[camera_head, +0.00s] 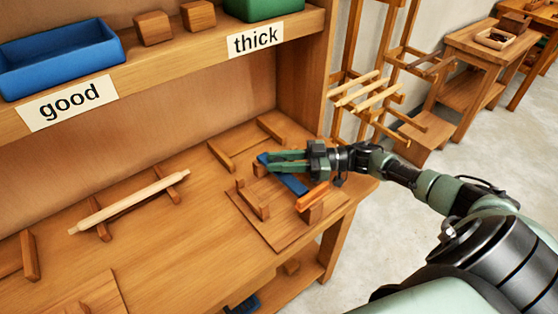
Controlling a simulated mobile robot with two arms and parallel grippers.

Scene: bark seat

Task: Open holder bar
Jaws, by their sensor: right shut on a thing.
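A wooden board fixture (283,232) lies near the right end of the workbench, with upright wooden blocks on it. A blue bar (291,182), which looks like the holder bar, spans the fixture between the blocks. My right gripper (271,161) reaches in from the right, above the far end of the blue bar. Its green fingers are shut on the bar, and they partly hide the bar's far end. An orange piece (312,196) sits on a block at the fixture's right side. My left gripper is not in view.
A pale wooden rod (130,202) rests on two supports to the left. A shelf above holds a blue bin (60,62), wooden blocks (153,28) and a green bin (262,8). The bench ends just right of the fixture. A wooden rack (365,95) stands behind.

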